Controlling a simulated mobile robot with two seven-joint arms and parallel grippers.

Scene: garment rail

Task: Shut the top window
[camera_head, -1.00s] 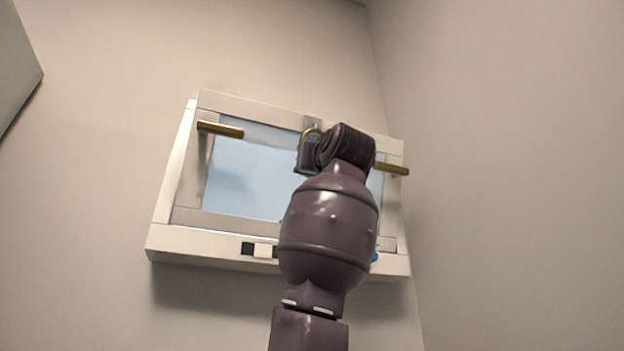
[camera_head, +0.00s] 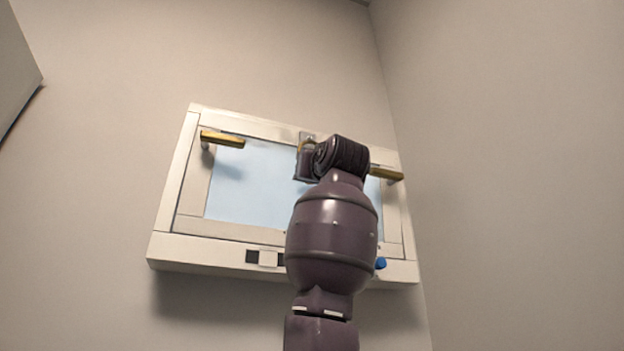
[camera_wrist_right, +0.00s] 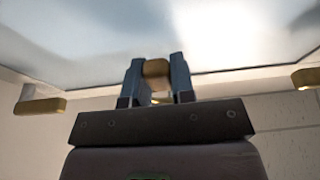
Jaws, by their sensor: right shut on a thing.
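The top window (camera_head: 252,182) is a pale frame with a sash and light blue glass, high on the wall. Its sash looks nearly level with the frame in the head view; I cannot tell whether a thin gap is left. My right gripper (camera_head: 307,162) is at the upper middle of the sash, partly hidden by my own wrist. In the right wrist view my gripper (camera_wrist_right: 157,80) has its two fingers shut on a brass middle handle (camera_wrist_right: 156,68), just below the glass (camera_wrist_right: 120,35). My left gripper is out of view.
Brass handles stick out at the left (camera_head: 222,139) and right (camera_head: 386,173) of the sash, either side of my wrist. The lower frame has a white slider (camera_head: 268,258) and a blue knob (camera_head: 381,263). A side wall (camera_head: 500,180) stands close on the right.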

